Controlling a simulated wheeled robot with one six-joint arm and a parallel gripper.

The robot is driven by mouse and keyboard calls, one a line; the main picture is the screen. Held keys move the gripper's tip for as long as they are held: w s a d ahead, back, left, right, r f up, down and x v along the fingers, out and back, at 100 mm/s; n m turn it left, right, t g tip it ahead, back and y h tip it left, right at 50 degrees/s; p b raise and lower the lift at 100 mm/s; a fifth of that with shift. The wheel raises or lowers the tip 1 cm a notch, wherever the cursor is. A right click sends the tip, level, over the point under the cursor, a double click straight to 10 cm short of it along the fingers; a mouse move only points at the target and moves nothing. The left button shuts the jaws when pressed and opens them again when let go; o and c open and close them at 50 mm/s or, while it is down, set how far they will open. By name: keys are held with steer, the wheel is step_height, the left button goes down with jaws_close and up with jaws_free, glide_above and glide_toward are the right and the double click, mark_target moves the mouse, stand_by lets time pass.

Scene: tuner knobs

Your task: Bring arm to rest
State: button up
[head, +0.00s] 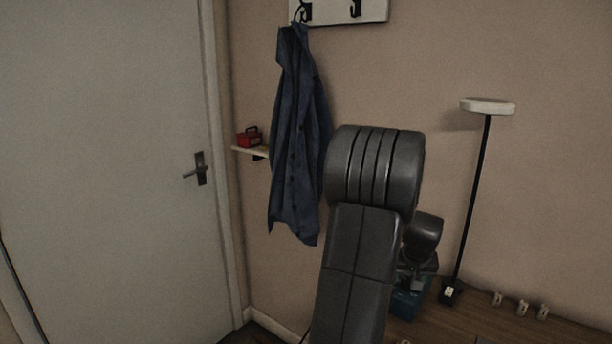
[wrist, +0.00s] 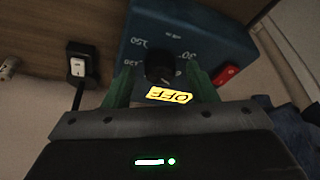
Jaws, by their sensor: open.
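My gripper (wrist: 160,92) is open in the wrist view, its two green fingers spread apart. A blue box (wrist: 205,35) with a black knob (wrist: 160,67), printed numbers and a yellow OFF label (wrist: 169,95) lies in front of it. The knob shows between the fingers; I cannot tell whether they touch it. In the head view my arm hides most of the blue box (head: 405,305), and the fingers cannot be made out there.
A lamp (head: 481,190) with a switch on its base (head: 451,292) stands beside the box on the wooden table (head: 470,325). Several small pale fittings (head: 522,308) are at the right. A blue coat (head: 298,140), a shelf with a red object (head: 249,138) and a door (head: 100,150) are left.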

steer(key=shift+d+n+y, duration=0.15)
steer(key=shift+n+y, duration=0.45)
steer(key=shift+n, duration=1)
steer(key=shift+r, duration=0.2)
steer(key=shift+v, duration=2.75)
